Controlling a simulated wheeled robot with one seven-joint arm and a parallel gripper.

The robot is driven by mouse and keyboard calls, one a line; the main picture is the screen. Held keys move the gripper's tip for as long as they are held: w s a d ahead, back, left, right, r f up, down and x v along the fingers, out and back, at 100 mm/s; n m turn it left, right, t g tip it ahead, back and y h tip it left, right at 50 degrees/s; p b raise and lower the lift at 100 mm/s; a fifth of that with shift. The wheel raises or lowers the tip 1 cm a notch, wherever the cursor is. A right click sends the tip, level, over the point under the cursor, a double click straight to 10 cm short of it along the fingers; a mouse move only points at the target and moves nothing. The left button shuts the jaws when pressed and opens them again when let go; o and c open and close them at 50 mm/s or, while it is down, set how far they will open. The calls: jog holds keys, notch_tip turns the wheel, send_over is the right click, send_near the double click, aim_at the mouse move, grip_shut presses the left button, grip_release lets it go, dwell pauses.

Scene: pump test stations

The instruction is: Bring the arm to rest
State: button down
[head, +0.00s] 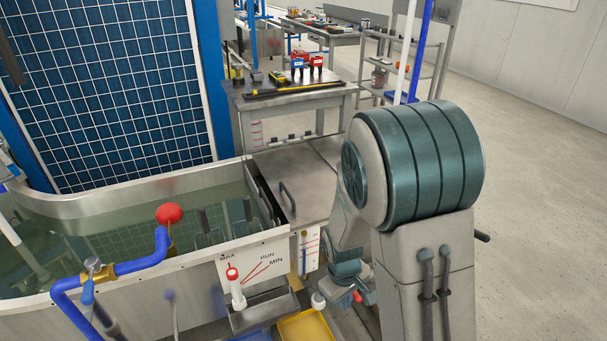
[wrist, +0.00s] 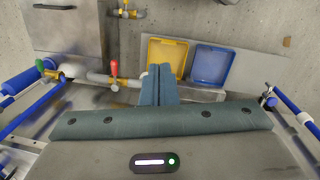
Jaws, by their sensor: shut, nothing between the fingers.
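My arm is folded at the right of the head view, with its large teal joint in front of the tank's right end. My gripper (wrist: 157,70) shows in the wrist view as two teal fingers pressed together, with nothing between them. It points down over the floor-level trays, and its tips overlap the near edge of the yellow tray (wrist: 183,48) in the picture; I cannot tell the height between them. In the head view the fingers are hidden behind my arm.
A water tank (head: 100,208) with a red float ball (head: 169,213) and blue pipe (head: 140,262) fills the left. A blue tray (wrist: 212,64) and a red-handled valve (wrist: 114,68) lie near my gripper. Behind stands a bench (head: 290,97). Floor at far right (head: 540,200) is clear.

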jog(key=s+d+r+m+t+p, duration=0.1)
jog(key=s+r+m+p, duration=0.1)
jog(key=r, duration=0.9)
jog(key=s+d+r+m+t+p, duration=0.1)
jog(key=s+r+p, duration=0.4)
jog(key=r, duration=0.6)
jog(key=s+d+r+m+y+p, duration=0.1)
jog(key=s+d+r+m+p, duration=0.2)
jog(key=r, duration=0.7)
jog(key=shift+s+d+r+m+t+p, duration=0.25)
jog(key=shift+s+r+m+t+p, duration=0.15)
jog(key=shift+m+p, duration=0.2)
